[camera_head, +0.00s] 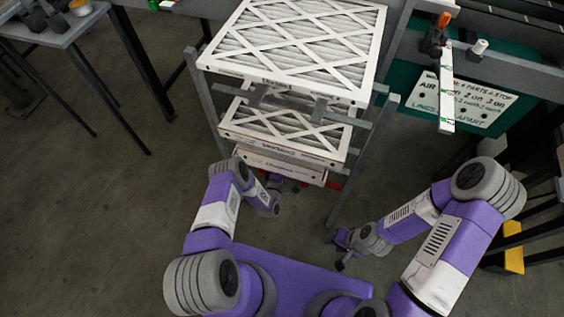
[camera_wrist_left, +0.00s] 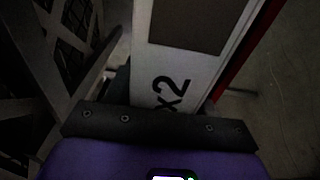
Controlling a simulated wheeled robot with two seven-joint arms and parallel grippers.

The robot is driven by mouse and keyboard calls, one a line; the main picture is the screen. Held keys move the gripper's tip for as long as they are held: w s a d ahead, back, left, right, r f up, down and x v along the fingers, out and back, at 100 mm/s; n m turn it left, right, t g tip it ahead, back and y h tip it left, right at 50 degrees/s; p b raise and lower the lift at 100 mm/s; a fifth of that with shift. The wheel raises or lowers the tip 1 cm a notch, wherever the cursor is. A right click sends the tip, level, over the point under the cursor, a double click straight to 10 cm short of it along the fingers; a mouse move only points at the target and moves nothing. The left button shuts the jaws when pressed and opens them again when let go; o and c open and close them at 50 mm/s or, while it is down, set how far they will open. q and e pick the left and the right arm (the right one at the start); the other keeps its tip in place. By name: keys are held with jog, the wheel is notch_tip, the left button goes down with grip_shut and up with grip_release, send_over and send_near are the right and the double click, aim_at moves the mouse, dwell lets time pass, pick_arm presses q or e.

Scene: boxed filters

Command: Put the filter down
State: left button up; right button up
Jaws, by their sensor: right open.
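Three white-framed pleated filters sit in a grey metal rack. The top filter (camera_head: 300,45) lies flat on the upper level, the middle filter (camera_head: 285,127) below it, and only the front edge of the lowest filter (camera_head: 280,167) shows. My left arm reaches to the rack's lower front; its gripper is mostly hidden in the head view. In the left wrist view, my left gripper (camera_wrist_left: 160,125) is close against a pale boxed filter (camera_wrist_left: 178,70) printed "x2"; its fingers and any grip are unclear. My right gripper (camera_head: 344,252) is open and empty, low and right of the rack.
The rack's grey posts (camera_head: 363,160) stand beside the filters. A grey table (camera_head: 55,30) is at the upper left. A green panel with a sign (camera_head: 465,102) is at the right, near a yellow block (camera_head: 513,248). Floor at the left is clear.

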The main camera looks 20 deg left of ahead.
pick_arm(q)
jog(key=o, duration=0.4)
jog(key=shift+o, duration=0.2)
jog(key=shift+r, duration=0.1)
jog(key=s+p, duration=0.4)
jog(key=s, duration=0.8)
jog(key=s+d+r+m+g+h, duration=0.2)
jog(key=s+d+r+m+g, duration=0.1)
jog(key=s+r+m+g, duration=0.3)
jog(key=s+d+r+m+g+h, duration=0.2)
jog(key=s+d+r+m+g, duration=0.2)
jog(key=s+m+g, duration=0.5)
jog(key=s+r+g, duration=0.1)
jog(key=g, duration=0.1)
jog(key=shift+s+d+r+m+g+h, duration=0.25)
jog(key=shift+s+r+m+g+h, duration=0.05)
jog(key=shift+s+r+m+h, duration=0.1)
